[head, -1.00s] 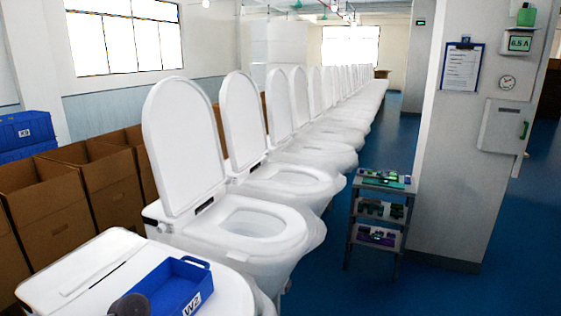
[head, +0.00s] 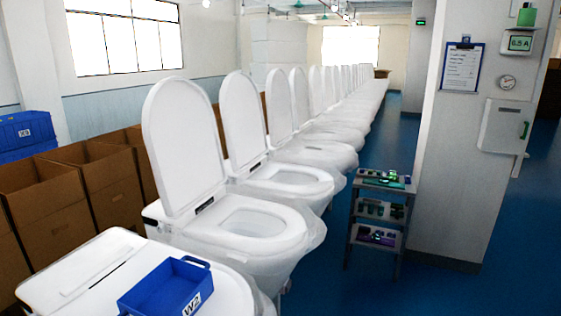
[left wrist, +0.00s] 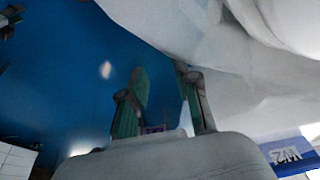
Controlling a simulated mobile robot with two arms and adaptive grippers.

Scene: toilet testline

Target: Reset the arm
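My left gripper (left wrist: 161,75) shows only in the left wrist view. Its two fingers with green pads stand apart, with blue floor showing between them and nothing held. A white plastic-wrapped toilet (left wrist: 240,50) fills the upper right of that view, close to the fingers. Neither gripper shows in the head view, and my right gripper is in no view.
A blue tray (head: 165,287) marked W2 sits on the nearest white toilet's closed top (head: 75,270). A row of toilets with raised lids (head: 185,145) runs back. A small shelf rack (head: 378,215) stands before a pillar (head: 470,190). Cardboard boxes (head: 40,200) line the left.

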